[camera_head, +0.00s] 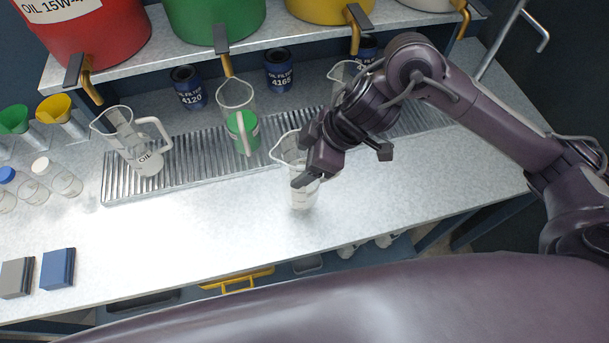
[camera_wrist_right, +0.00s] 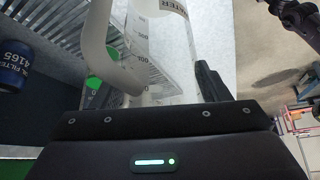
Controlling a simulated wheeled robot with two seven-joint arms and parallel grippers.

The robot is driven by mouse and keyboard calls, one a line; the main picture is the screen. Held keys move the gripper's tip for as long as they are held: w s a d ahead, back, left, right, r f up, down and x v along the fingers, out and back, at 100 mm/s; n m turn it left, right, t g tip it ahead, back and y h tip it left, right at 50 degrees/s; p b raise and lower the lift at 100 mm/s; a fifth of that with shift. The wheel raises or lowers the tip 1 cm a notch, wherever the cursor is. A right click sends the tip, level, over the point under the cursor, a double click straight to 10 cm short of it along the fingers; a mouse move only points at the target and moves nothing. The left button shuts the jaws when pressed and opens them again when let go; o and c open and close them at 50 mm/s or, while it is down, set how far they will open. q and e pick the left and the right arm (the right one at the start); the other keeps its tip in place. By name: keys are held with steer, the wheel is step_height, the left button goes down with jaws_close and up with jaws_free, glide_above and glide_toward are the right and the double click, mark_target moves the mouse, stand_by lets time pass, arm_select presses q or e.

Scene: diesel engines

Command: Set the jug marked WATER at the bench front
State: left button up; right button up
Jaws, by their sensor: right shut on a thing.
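A clear jug (camera_head: 302,196) with a measuring scale is at my right gripper (camera_head: 306,176), just in front of the ribbed drip tray (camera_head: 180,180). The gripper is shut on it, on the handle side. In the right wrist view the jug (camera_wrist_right: 140,45) fills the upper middle, its curved handle to the left. Part of its label shows there, with letters ending in TER. The jug looks upright; I cannot tell whether its base touches the bench (camera_head: 400,180).
A jug marked OIL (camera_head: 148,160) and a jug with a green band (camera_head: 242,128) stand on the tray; another (camera_head: 340,72) is partly behind my arm. Bottles (camera_head: 62,178) and blue and grey blocks (camera_head: 57,268) are at left. The front middle of the bench is clear.

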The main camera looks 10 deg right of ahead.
step_height(320, 180, down, 6)
steer(key=shift+d+f, duration=0.1)
stand_by(0.4)
steer(key=shift+f, duration=0.15)
steer(key=o, duration=1.3)
